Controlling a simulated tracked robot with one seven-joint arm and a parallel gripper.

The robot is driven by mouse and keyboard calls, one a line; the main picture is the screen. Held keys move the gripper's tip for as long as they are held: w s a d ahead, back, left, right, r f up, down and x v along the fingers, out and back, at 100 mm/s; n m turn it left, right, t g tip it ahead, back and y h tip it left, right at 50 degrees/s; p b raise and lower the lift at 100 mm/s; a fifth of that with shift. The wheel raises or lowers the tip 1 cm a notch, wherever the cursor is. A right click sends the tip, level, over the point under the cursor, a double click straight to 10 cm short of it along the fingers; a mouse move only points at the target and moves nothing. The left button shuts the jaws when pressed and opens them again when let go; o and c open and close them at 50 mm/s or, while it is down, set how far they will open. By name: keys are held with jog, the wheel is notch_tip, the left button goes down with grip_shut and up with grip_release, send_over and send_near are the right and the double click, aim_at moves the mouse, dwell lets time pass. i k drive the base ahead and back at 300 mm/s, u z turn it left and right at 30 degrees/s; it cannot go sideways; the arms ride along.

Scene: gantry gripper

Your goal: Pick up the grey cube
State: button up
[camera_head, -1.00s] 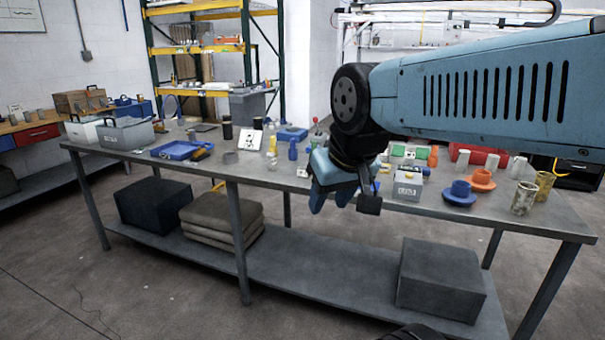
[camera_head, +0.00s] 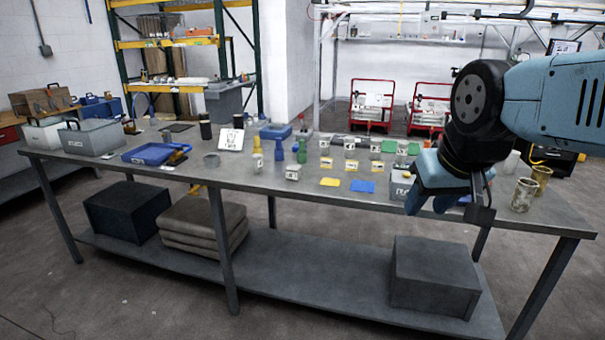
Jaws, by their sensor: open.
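A small grey cube with a pale label (camera_head: 293,172) sits near the front edge of the grey workbench (camera_head: 250,180), left of its middle. Several similar small labelled grey blocks stand behind and to its right, one of them here (camera_head: 350,142), so I cannot tell for sure which is the task's cube. My gripper (camera_head: 428,204) is open, with its blue fingers pointing down in front of the bench's right part. It is well to the right of the labelled cube and touches nothing that I can see. My arm hides part of the bench's right side.
A blue tray (camera_head: 150,153) and grey bin (camera_head: 92,138) stand left; blue and yellow bottle-like pieces stand mid-bench. Metallic cups (camera_head: 524,194) stand right. The lower shelf holds dark boxes (camera_head: 435,277).

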aim_at(294, 173)
jog(key=z, duration=0.1)
jog(key=i, duration=1)
jog(key=u, duration=0.1)
